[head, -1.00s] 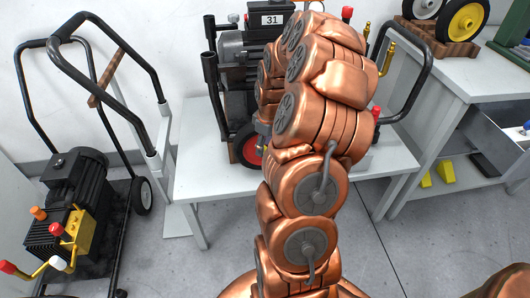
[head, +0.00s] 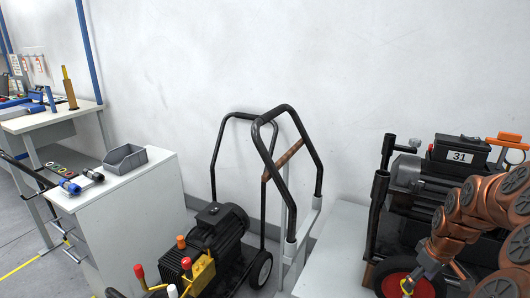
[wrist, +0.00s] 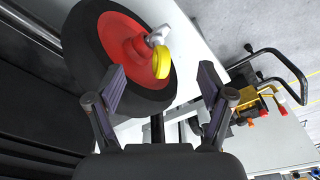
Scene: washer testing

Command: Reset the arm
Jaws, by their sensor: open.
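My copper-coloured arm (head: 488,208) shows at the right edge of the head view, in front of the pressure washer marked 31 (head: 455,160). My gripper (wrist: 162,88) is open in the wrist view, with nothing between its two dark fingers. Beyond the fingers is a wheel with a black tyre and red hub (wrist: 133,72). A yellow round part (wrist: 161,62) with a silver piece sits in front of the hub, just past the fingertips. I cannot tell whether the left finger touches the wheel.
The washer stands on a white table (head: 330,262). A second washer on a black trolley (head: 218,235) stands to its left. A white cabinet (head: 135,205) with a grey bin (head: 125,158) and hose fittings is farther left. A workbench (head: 50,118) stands at the far left.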

